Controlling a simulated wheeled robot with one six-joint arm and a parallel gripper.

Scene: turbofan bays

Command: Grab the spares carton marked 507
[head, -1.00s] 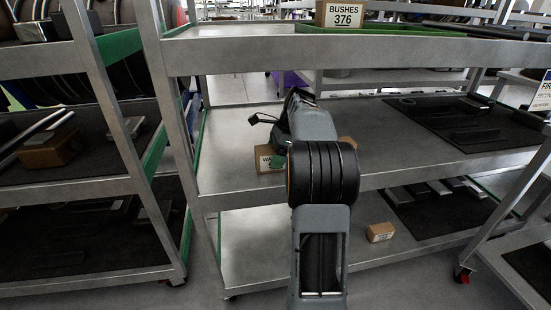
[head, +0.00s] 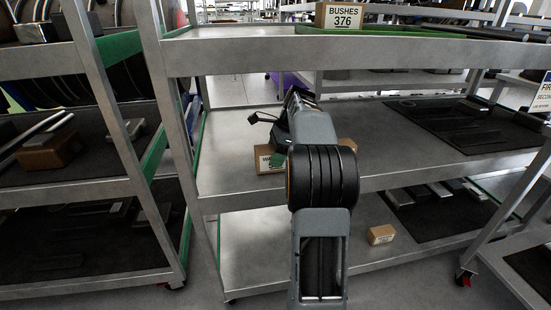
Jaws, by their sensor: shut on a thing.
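A brown carton (head: 265,162) with a white label sits on the middle shelf of the central rack. The label begins "WA"; the rest of it, and any number, is hidden behind my arm. My gripper (head: 280,155) is at this carton, shut on it, though its fingertips are mostly hidden by my own arm. I cannot tell whether the carton is clear of the shelf. A carton marked BUSHES 376 (head: 342,16) stands on the top shelf. No 507 mark can be read.
Another brown box (head: 347,143) shows partly behind my arm on the middle shelf. A small carton (head: 381,234) sits on the lower shelf. Dark mats (head: 470,122) with metal parts lie at right. Rack posts (head: 168,100) stand left; the top shelf edge (head: 400,58) spans above my arm.

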